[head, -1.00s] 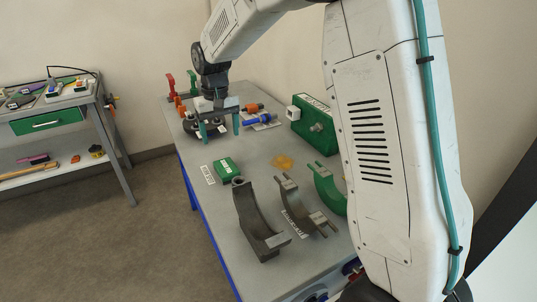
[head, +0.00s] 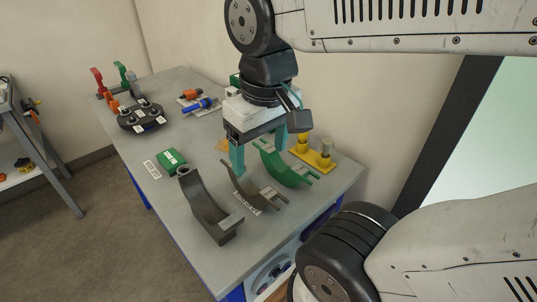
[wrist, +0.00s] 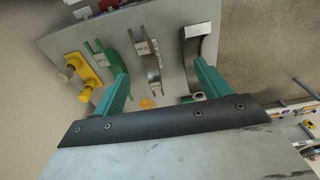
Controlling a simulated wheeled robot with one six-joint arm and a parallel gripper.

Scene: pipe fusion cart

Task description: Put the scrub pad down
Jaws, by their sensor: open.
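A small green block with a pale label, which looks like the scrub pad (head: 172,161), lies flat on the grey cart top (head: 190,138) beside a white label strip. My gripper (head: 260,150) is open with its two teal fingers apart. It hangs above the cart to the right of the block, over the curved pieces, and nothing shows between the fingers. The wrist view shows the open fingers (wrist: 162,75) too, with the curved pieces beyond. I cannot make out the block in the wrist view.
A dark curved piece (head: 208,212), a thinner grey one (head: 262,192) and a green one (head: 282,168) lie near the front. A yellow stand (head: 318,158) is at the right edge. A black round fixture (head: 142,118) stands farther back. Bare top lies around the block.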

